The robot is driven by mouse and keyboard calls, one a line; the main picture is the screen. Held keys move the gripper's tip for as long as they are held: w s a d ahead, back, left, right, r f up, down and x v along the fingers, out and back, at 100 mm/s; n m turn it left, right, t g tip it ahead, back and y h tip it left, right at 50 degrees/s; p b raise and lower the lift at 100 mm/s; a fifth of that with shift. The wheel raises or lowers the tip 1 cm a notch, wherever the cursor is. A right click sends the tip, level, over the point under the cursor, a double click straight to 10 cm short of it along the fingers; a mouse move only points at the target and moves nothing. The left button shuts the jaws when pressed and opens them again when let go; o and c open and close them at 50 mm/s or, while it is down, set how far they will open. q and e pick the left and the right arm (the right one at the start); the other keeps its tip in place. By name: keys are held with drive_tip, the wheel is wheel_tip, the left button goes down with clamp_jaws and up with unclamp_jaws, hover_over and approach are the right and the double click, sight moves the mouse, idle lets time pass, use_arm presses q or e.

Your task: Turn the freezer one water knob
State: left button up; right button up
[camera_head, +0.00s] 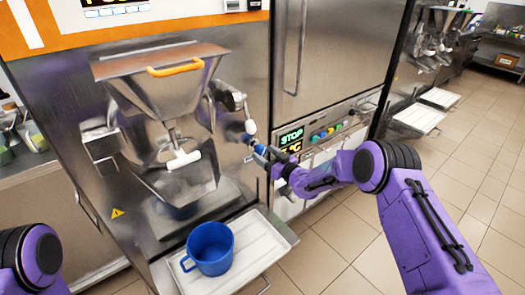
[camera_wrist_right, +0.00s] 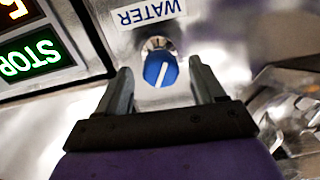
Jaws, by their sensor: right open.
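The water knob is a round blue knob (camera_wrist_right: 161,70) with a white pointer line, under a WATER label (camera_wrist_right: 148,12) that appears upside down in the right wrist view. My right gripper (camera_wrist_right: 162,84) is open, with one finger on each side of the knob; I cannot tell whether either finger touches it. In the head view my right gripper (camera_head: 268,158) reaches the front of the freezer (camera_head: 240,60) beside a blue knob (camera_head: 248,139). My left arm shows at the lower left, but its gripper is out of view.
A steel hopper (camera_head: 160,75) with an orange handle is to the left. A green STOP display (camera_wrist_right: 32,58) is close to the knob. Tiled floor (camera_head: 340,245) is clear at the right.

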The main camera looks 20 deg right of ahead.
drive_tip(key=shift+x, duration=1.1)
drive_tip(key=c, duration=1)
drive_tip(key=shift+c, duration=0.2)
drive_tip(key=shift+f+m+b, duration=0.15)
drive_tip(key=shift+m+b, duration=0.75)
drive_tip(key=shift+m, duration=0.2)
drive_tip(key=m+b, duration=0.1)
drive_tip(key=m, duration=0.1)
drive_tip(key=shift+m, duration=0.4)
drive_tip(key=m+b, duration=0.1)
drive_tip(key=m, duration=0.2)
drive_tip(key=shift+m+b, duration=0.3)
drive_tip(key=shift+m+t+b, duration=0.3)
drive_tip(key=shift+m+b, duration=0.05)
drive_tip(key=shift+m, duration=1.55)
